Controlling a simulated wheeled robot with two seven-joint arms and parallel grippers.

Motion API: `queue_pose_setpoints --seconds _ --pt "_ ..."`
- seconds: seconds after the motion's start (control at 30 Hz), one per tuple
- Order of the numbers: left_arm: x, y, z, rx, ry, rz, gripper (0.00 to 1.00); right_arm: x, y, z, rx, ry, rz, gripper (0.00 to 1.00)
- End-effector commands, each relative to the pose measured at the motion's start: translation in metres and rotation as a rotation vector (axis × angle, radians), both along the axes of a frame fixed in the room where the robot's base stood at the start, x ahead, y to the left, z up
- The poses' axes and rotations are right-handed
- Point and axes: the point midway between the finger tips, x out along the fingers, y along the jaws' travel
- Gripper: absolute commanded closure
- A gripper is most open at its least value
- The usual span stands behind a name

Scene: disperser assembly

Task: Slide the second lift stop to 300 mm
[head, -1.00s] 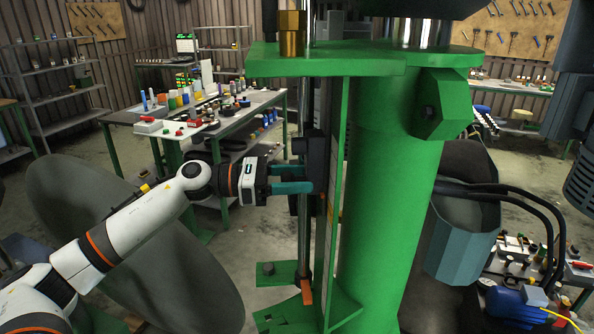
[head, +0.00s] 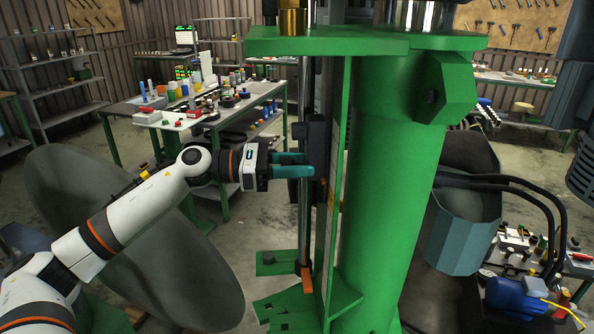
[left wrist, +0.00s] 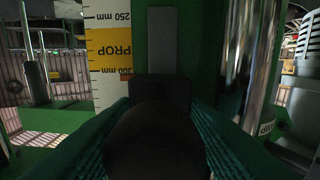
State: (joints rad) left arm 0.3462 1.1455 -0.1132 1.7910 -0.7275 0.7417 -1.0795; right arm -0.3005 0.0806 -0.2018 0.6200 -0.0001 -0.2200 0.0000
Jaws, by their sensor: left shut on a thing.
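The lift stop is a black block (head: 316,140) on the upright rod beside the green column. My left gripper (head: 308,165) comes in from the left, its teal fingers closed on the stop. In the left wrist view the fingers lie on both sides of a rounded black part of the stop (left wrist: 155,135), hiding its sides. A white and yellow scale (left wrist: 108,50) stands behind it, with 250 mm, PROP and 300 mm marks. The stop's upper edge is close to the 300 mm mark; the exact reading is unclear. My right gripper is not in view.
The green column (head: 385,190) stands right of the rod, under a green top plate (head: 330,42). An orange piece (head: 305,280) is at the rod's lower end. A table with parts (head: 245,105) stands behind.

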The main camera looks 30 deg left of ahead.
Motion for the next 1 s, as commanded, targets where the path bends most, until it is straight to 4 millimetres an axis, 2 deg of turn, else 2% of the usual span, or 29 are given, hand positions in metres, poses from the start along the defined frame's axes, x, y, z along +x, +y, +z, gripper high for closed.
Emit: queue_pose_setpoints --seconds 0.03,0.3,0.33,0.4,0.77,1.0 --pt "-0.001 -0.001 -0.004 0.001 -0.001 -0.005 1.0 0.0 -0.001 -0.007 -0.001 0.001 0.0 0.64" --pt "-0.001 -0.002 -0.001 -0.002 0.002 -0.006 1.0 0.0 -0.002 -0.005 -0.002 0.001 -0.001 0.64" --pt "-0.001 -0.002 -0.001 -0.002 0.002 -0.006 0.57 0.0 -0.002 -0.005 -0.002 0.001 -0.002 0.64" --pt "-0.001 -0.002 -0.001 -0.002 0.002 -0.005 0.47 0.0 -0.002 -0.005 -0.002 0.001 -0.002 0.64" --pt "-0.003 0.003 -0.003 0.0 0.001 0.0 0.47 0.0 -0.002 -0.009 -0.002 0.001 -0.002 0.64" --pt "-0.021 0.028 -0.009 0.003 0.004 0.0 0.47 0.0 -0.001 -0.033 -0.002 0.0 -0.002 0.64"
